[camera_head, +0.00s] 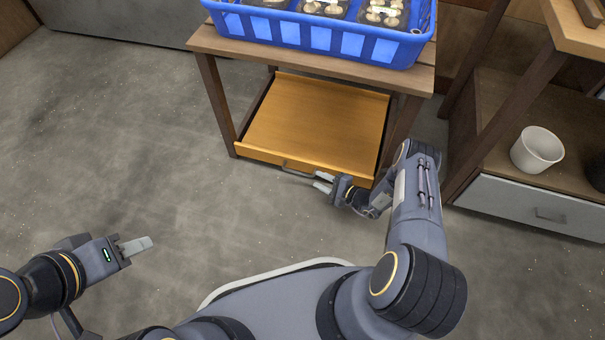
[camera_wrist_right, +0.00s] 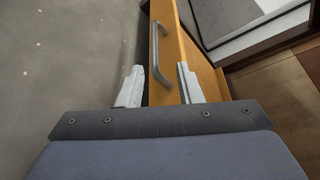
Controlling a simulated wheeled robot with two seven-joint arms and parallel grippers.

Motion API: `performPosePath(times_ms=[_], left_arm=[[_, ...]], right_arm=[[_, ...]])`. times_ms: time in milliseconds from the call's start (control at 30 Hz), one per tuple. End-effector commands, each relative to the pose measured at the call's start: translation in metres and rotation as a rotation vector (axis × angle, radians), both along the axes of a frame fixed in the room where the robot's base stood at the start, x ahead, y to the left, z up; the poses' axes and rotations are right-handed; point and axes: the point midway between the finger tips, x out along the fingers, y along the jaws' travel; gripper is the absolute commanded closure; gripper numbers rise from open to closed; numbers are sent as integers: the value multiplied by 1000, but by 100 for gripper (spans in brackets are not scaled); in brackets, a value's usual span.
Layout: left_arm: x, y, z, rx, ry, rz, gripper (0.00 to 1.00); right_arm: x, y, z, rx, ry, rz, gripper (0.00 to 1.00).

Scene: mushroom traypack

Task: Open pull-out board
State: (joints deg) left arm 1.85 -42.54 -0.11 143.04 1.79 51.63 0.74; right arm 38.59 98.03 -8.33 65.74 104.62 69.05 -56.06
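The pull-out board (camera_head: 315,118) is an orange wooden panel low in the wooden table, with a grey bar handle (camera_head: 298,168) on its front edge. My right gripper (camera_head: 321,181) is just in front of this edge, close to the handle's right end. In the right wrist view, its two fingers (camera_wrist_right: 160,88) are apart, and the handle (camera_wrist_right: 157,52) reaches into the gap between them. I cannot tell whether either finger touches the handle. My left gripper (camera_head: 140,245) is low at the left, over the floor, away from the board; its fingers overlap in this view.
A blue crate (camera_head: 318,40) with packed mushroom trays stands on the wooden table (camera_head: 215,42). At the right, a wooden shelf unit (camera_head: 495,150) holds a white pot (camera_head: 537,149) above a grey drawer (camera_head: 530,205). The floor in front of the board is clear at left.

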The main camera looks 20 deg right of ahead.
Motion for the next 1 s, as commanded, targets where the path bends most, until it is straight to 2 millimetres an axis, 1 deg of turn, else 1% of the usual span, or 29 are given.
performPosePath(times_ms=[33,167,400,600,733,933,967,1000], left_arm=[[0,0,-4,0,0,0,64],[0,0,-9,0,-1,0,64],[0,0,-26,0,-1,0,64],[0,0,-34,0,-1,0,64],[0,0,-35,0,-1,0,64],[0,0,-34,0,-1,0,64],[0,0,-34,0,0,0,64],[0,0,-34,0,0,0,64]], right_arm=[[-1,2,-10,1,1,-10,68],[6,8,-15,2,1,-15,68],[36,31,-24,1,1,-11,68],[54,44,-27,2,2,-12,68],[58,47,-27,3,3,-14,68],[58,47,-26,4,4,-14,68],[58,47,-26,4,4,-14,69],[58,47,-26,3,3,-14,74]])
